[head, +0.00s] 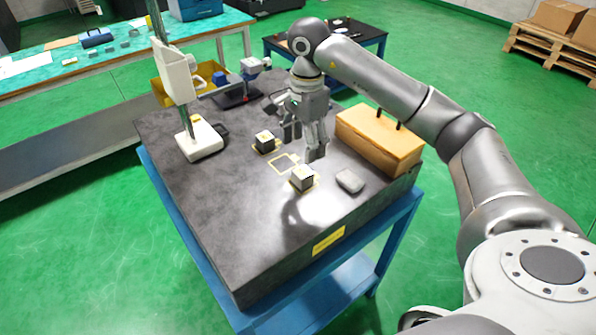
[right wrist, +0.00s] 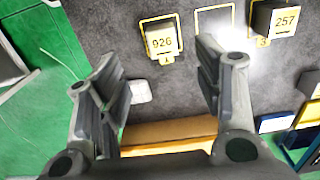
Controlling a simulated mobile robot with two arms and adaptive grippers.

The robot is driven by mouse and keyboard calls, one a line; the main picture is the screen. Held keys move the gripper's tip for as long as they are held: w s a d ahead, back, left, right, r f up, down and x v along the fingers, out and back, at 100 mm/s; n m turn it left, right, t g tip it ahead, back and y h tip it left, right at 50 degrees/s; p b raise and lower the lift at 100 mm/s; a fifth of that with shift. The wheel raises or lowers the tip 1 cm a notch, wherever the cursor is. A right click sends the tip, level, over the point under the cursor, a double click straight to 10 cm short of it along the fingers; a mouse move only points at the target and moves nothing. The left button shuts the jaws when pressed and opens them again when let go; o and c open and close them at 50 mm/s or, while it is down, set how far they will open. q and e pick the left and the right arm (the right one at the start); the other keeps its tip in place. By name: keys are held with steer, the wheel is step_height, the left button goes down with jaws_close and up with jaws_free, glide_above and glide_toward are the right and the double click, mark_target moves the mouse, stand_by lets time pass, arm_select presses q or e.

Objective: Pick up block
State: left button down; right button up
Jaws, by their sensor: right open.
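Two small dark blocks with light, numbered tops sit on yellow-outlined marks on the dark stone plate (head: 225,215). The block marked 926 (right wrist: 161,39) is the nearer one (head: 302,179) in the head view. The block marked 257 (right wrist: 285,22) is the farther one (head: 265,141). An empty yellow outline (head: 284,163) lies between them. My right gripper (head: 304,143) is open and empty, pointing down above the plate. In the right wrist view its fingers (right wrist: 160,62) are spread, with block 926 beyond the tips. My left gripper is not in view.
An orange-tan box (head: 378,140) stands just right of my right gripper. A grey rounded piece (head: 350,181) lies in front of it. A white measuring stand (head: 199,140) is at the plate's left, a yellow bin (head: 172,91) behind. The plate's front left is clear.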

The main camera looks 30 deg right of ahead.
steer(key=shift+s+d+f, duration=0.1)
steer(key=shift+d+f, duration=0.15)
steer(key=shift+d, duration=0.15)
steer(key=p, duration=0.1)
glide_above(303, 172)
steer(key=f, duration=0.4)
steer(key=shift+s+d+f, duration=0.2)
steer(key=shift+s+d, duration=0.05)
steer(key=shift+w+a+f+p, duration=0.1)
steer(key=shift+f+p, duration=0.5)
steer(key=shift+f, duration=0.05)
steer(key=f, duration=0.1)
steer(key=f+p, duration=0.1)
steer(key=f, duration=0.1)
steer(key=shift+w+a+f, duration=0.15)
steer(key=shift+w+f, duration=0.05)
steer(key=shift+f, duration=0.45)
steer(key=shift+c, duration=0.4)
steer(key=c, duration=1.1)
steer(key=shift+r, duration=0.1)
